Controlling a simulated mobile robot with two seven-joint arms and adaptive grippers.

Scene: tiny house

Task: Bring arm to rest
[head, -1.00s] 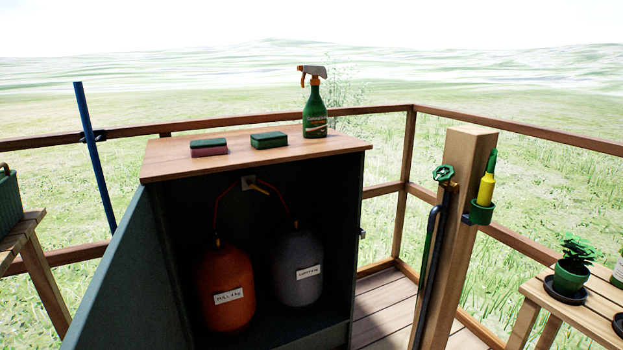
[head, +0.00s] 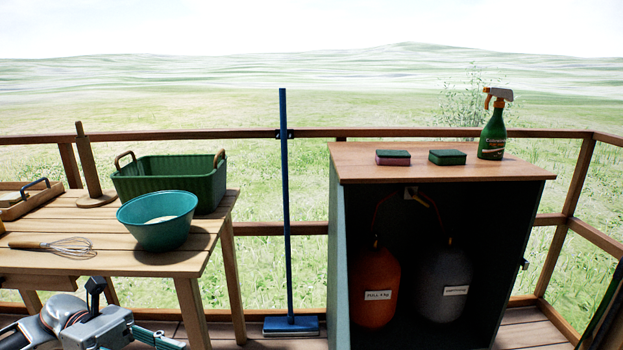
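My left gripper (head: 158,339) shows at the lower left edge of the head view, in front of the wooden table and below its top.
The wooden table (head: 95,225) holds a green basket (head: 165,185), teal bowl (head: 160,235), and whisk (head: 60,246). The open cabinet (head: 440,168) holds an orange cylinder (head: 374,275) and grey cylinder (head: 445,270).

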